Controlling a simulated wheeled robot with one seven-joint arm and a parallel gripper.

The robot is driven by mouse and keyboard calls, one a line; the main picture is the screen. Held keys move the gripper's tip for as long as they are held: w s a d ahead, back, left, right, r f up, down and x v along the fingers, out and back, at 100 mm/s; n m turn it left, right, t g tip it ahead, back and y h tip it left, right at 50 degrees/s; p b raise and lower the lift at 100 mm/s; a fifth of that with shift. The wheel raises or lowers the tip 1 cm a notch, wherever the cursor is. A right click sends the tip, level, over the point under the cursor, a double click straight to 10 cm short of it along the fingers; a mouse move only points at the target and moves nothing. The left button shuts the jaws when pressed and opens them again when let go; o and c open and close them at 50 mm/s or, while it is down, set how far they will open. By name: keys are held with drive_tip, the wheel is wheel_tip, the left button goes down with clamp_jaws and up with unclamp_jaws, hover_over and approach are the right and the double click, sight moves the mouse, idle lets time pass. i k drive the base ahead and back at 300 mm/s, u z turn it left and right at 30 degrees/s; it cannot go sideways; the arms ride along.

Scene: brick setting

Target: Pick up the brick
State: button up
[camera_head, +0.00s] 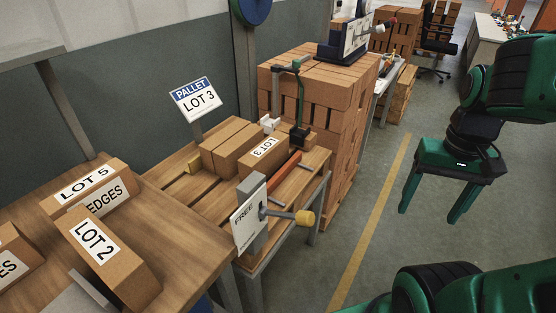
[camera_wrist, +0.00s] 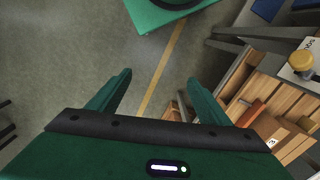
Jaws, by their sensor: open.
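Several brown bricks show in the head view. One labelled LOT 3 (camera_head: 262,158) lies on the slatted pallet table beside two plain bricks (camera_head: 228,143). One labelled LOT 2 (camera_head: 133,282) and one labelled LOT 5 / EDGES (camera_head: 111,177) lie on the nearer wooden table at lower left. Which one the task means, I cannot tell. My gripper (camera_head: 430,214) is open and empty over the floor, to the right of the tables and apart from every brick. In the wrist view my gripper (camera_wrist: 158,78) has bare floor between its fingers; the LOT 3 brick (camera_wrist: 268,128) is at right.
An orange bar (camera_head: 283,170) lies by the LOT 3 brick. A tall brick stack (camera_head: 310,85) stands behind. The floor (camera_head: 375,215) around my gripper is clear.

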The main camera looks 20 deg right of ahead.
sight(266, 158)
drive_tip(key=u, duration=0.7)
drive_tip(key=k, duration=1.7)
drive_tip(key=z, duration=0.95)
drive_tip(key=i, duration=1.7)
